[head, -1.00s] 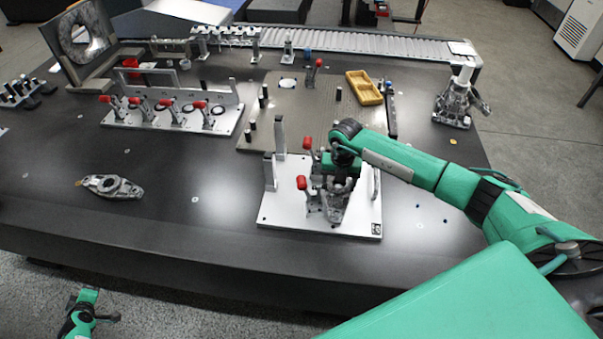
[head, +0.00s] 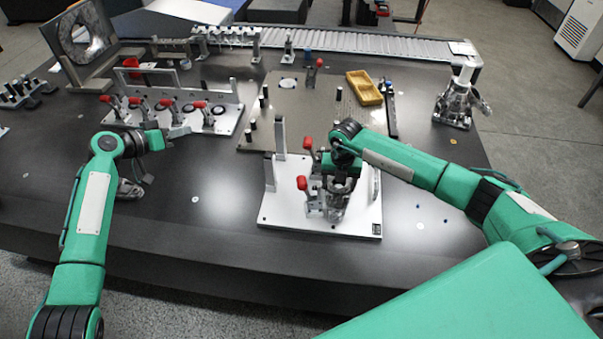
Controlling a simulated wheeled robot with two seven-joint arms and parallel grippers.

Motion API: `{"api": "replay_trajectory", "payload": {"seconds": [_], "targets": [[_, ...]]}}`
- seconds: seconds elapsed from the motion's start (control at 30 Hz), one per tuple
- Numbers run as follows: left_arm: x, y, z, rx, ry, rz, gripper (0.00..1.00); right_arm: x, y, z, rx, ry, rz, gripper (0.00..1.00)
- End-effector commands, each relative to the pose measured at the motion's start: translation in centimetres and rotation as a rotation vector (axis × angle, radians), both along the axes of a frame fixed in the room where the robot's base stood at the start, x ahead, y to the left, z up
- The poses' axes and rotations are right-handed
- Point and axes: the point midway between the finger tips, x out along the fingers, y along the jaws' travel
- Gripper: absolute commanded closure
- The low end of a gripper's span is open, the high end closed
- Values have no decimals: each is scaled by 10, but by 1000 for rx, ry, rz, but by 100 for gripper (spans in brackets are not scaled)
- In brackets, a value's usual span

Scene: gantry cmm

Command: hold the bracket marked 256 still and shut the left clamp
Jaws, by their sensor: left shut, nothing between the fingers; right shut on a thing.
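A grey metal bracket (head: 340,204) sits on the white fixture plate (head: 285,217) at the centre of the table; I cannot read its number. My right gripper (head: 341,183) is shut on it from above and hides part of it. Two clamps with red grips stand at the left side of the bracket: a nearer one (head: 301,183) and a farther one (head: 308,143). Their grips stand up, and their arms are too small to make out clearly. My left gripper (head: 147,179) is shut and empty over the table, well left of the plate.
A grey casting (head: 131,189) lies on the table, partly behind my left arm. A fixture with several red-handled clamps (head: 225,122) stands behind it. A perforated plate (head: 300,107) and a yellow tray (head: 364,88) lie farther back. The table between my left gripper and the plate is clear.

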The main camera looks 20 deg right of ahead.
Motion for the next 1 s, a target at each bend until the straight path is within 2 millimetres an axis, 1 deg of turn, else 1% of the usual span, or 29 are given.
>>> {"api": "replay_trajectory", "payload": {"seconds": [0.03, 0.07, 0.1, 0.17, 0.2, 0.3, 0.4, 0.5, 0.67, 0.77, 1.0], "targets": [[-21, -38, 6, 39, -45, -118, 100, 0, 0, 0, 1, -1, 0, 74], [-34, -58, 8, 65, -74, -189, 100, 0, 0, 0, 1, -1, 0, 74], [-53, -83, 10, 96, -112, -284, 100, 0, 0, 0, 1, -1, 0, 74], [-81, -115, 12, 137, -169, -417, 100, 0, 0, 0, 1, -1, 0, 74], [-99, -134, 13, 160, -204, -501, 100, 0, 0, 0, 1, -1, 0, 74], [-140, -168, 13, 204, -282, -680, 100, 0, 0, 0, 0, 0, 0, 74], [-169, -189, 13, 232, -339, -808, 100, 0, 0, 0, 0, 0, 0, 74], [-187, -200, 12, 246, -374, -886, 100, 0, 0, 0, 0, 0, 0, 74], [-198, -211, 7, 253, -388, -925, 100, 0, 0, 0, 0, 0, 0, 74], [-201, -223, 0, 251, -388, -922, 100, 0, 0, 0, 0, 0, 0, 74], [-214, -265, -27, 250, -386, -922, 100, 0, 0, 0, 0, 0, 0, 74]]}}
